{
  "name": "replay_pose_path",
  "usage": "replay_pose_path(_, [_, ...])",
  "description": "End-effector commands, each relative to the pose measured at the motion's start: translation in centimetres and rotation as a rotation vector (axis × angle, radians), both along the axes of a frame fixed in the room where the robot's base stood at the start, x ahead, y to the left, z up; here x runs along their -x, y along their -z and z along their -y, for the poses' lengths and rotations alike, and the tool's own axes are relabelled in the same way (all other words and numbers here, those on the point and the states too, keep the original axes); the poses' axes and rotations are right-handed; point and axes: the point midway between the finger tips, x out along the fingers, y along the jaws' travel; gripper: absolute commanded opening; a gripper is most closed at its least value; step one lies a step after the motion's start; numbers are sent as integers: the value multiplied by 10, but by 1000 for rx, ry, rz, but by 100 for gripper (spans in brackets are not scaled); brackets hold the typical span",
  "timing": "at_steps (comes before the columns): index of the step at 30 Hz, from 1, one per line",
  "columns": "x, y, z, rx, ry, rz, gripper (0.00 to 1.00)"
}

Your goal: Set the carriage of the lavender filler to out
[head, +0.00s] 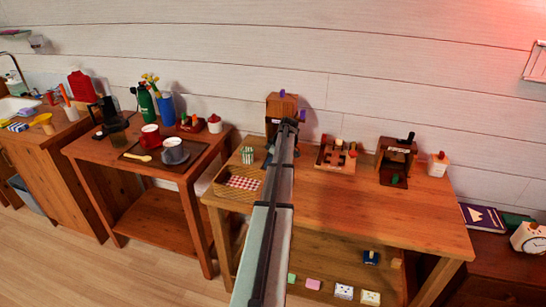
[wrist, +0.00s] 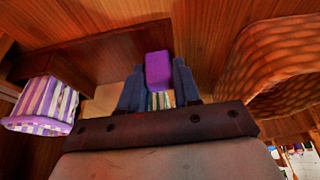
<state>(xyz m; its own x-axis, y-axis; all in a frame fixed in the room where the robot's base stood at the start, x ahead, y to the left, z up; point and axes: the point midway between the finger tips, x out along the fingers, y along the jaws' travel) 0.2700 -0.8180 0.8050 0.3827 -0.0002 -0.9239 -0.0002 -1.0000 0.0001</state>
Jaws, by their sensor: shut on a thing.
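The lavender filler (head: 283,103) appears to be the tall wooden stand with purple parts at the back of the right-hand table. My gripper (wrist: 158,88) is shut on a purple block-shaped knob (wrist: 158,68), which shows between the two dark fingers in the wrist view. A wooden part (wrist: 80,50) of the stand lies beyond the fingers. A purple-and-white striped piece (wrist: 42,105) is at the left of the wrist view. My arm hides the filler's lower front in the head view, so the carriage's position cannot be told.
A woven basket (wrist: 290,75) is close on the right in the wrist view. In the head view, a striped cup (head: 248,155) stands left of the filler, with a wooden puzzle board (head: 322,160) and a dark wooden device (head: 394,160) to the right. The table's front right (head: 380,215) is clear.

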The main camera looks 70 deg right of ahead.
Motion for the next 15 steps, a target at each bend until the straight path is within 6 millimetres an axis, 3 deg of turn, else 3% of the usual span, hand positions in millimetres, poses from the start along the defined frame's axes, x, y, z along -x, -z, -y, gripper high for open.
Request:
replay_pose_path(1, [1, 0, -20, -1, 0, 0, 0])
replay_pose_path(4, [1, 0, -38, -1, 1, 0, 0])
replay_pose_path(15, [1, 0, -45, -7, -2, -1, 0])
